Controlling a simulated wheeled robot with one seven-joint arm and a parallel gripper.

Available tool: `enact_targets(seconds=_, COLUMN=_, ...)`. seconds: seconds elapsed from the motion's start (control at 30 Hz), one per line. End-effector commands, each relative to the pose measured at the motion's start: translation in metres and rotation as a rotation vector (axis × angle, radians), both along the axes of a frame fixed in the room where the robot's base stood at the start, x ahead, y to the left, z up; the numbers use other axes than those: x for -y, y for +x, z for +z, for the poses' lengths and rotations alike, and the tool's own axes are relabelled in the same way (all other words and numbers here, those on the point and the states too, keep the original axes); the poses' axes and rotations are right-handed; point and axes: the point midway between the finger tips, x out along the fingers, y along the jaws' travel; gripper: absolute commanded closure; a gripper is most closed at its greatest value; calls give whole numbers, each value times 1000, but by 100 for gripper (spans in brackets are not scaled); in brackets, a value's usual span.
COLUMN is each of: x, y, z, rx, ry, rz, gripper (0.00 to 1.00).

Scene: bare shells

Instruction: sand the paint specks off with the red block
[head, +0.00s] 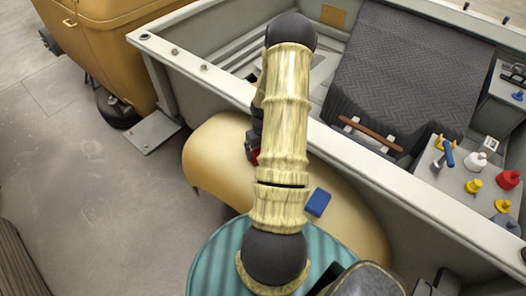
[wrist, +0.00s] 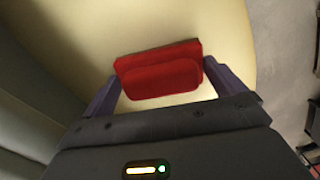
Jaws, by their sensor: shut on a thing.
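My gripper (wrist: 158,92) is shut on the red block (wrist: 160,76), which sits between the two fingers in the wrist view. In the head view only a bit of the red block (head: 254,156) shows beside my arm. The block is over the cream rounded panel (head: 212,157); I cannot tell whether it touches it. The panel also fills much of the wrist view (wrist: 120,25). I make out no paint specks on the parts of the panel that show; my arm hides its middle.
A blue block (head: 318,202) lies on the panel right of my arm. Behind the panel runs the pale wall of an open vehicle body (head: 350,155). A ledge at right (head: 455,175) holds several small coloured items. Bare floor (head: 90,190) is at left.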

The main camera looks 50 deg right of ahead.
Motion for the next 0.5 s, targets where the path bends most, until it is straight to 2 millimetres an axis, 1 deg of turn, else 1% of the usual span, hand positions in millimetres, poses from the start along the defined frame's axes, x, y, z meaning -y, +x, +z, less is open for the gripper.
enact_targets(seconds=0.03, x=25, y=20, z=13, rx=58, ry=-57, rz=10, gripper=23)
enact_targets(seconds=0.17, x=21, y=20, z=13, rx=59, ry=-57, rz=11, gripper=23)
enact_targets(seconds=0.5, x=-4, y=19, z=13, rx=59, ry=-56, rz=11, gripper=23)
